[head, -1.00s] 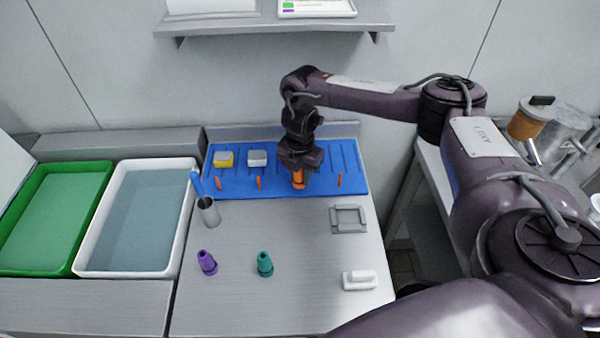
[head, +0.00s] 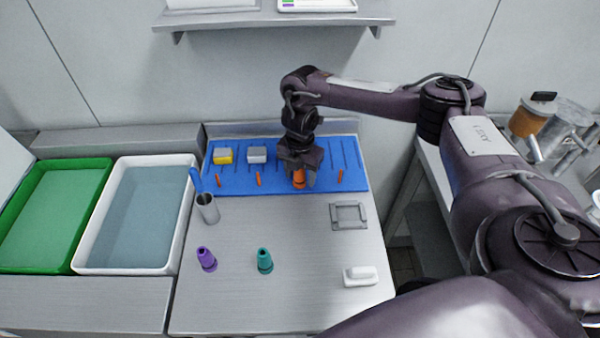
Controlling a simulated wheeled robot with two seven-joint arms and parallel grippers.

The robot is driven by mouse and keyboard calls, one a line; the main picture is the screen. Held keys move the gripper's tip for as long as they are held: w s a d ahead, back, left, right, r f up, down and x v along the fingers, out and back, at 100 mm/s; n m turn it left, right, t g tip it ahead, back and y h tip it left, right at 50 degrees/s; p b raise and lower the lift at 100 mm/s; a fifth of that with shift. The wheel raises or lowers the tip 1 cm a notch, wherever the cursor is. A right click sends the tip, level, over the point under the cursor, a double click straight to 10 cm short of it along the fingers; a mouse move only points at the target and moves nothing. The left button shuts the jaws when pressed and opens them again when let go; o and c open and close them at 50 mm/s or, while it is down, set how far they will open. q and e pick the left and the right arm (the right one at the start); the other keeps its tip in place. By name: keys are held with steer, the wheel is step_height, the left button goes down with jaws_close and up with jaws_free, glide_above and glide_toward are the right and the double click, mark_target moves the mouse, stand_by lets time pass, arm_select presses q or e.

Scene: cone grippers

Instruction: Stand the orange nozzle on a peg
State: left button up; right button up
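The orange nozzle (head: 299,180) is upright at the front of the blue rack (head: 240,186), in line with the thin orange pegs. Any peg under it is hidden. Bare pegs show to its left, a far one (head: 219,181) and a nearer one (head: 259,180), and one to its right (head: 340,177). My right gripper (head: 300,174) points down around the top of the nozzle. Its fingers look spread, with a grey finger beside the nozzle's right side. My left gripper is out of view.
A purple nozzle (head: 206,259) and a teal nozzle (head: 264,261) stand on the grey table. A metal cup (head: 208,210) with a blue-handled tool, a grey square tray (head: 348,215) and a white block (head: 360,276) are nearby. A yellow-and-grey block (head: 223,156) and a grey block (head: 257,154) sit on the rack.

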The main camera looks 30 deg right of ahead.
step_height(320, 180, up, 8)
steer(key=shift+f, duration=0.1)
stand_by(0.4)
stand_by(0.7)
